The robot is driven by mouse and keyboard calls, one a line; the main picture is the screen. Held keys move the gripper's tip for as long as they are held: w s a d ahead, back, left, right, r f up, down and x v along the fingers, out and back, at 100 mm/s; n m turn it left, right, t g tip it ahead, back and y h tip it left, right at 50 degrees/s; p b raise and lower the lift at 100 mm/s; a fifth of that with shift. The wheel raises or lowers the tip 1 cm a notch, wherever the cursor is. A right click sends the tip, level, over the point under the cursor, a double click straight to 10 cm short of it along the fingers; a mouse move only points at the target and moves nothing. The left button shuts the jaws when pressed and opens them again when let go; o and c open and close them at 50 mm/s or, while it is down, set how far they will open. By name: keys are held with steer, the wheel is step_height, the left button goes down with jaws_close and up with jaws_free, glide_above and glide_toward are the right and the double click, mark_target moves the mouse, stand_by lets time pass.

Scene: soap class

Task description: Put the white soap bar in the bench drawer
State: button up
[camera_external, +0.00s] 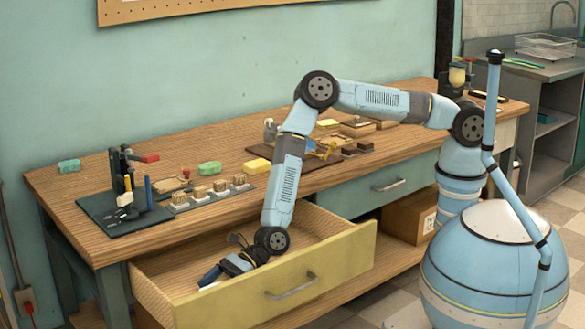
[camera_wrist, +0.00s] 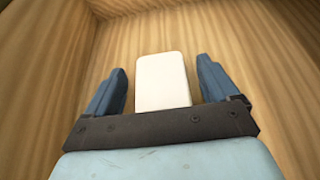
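The white soap bar (camera_wrist: 162,88) shows in the wrist view between my two blue fingers, with a gap on each side. It appears to lie on the wooden floor of the drawer. My gripper (camera_wrist: 162,70) is open around it and not touching its sides. In the external view my gripper (camera_external: 212,277) reaches down into the open bench drawer (camera_external: 290,290), near its left end. The drawer has a yellow front with a metal handle and is pulled well out. The soap bar cannot be made out clearly in the external view.
The wooden bench top (camera_external: 75,182) carries a dark tool stand (camera_external: 125,205), a green soap bar (camera_external: 209,168), a yellow bar (camera_external: 258,165) and a row of small blocks (camera_external: 220,187). A closed blue drawer (camera_external: 380,185) is to the right. The drawer walls surround my gripper.

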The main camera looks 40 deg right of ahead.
steer(key=v, duration=1.2)
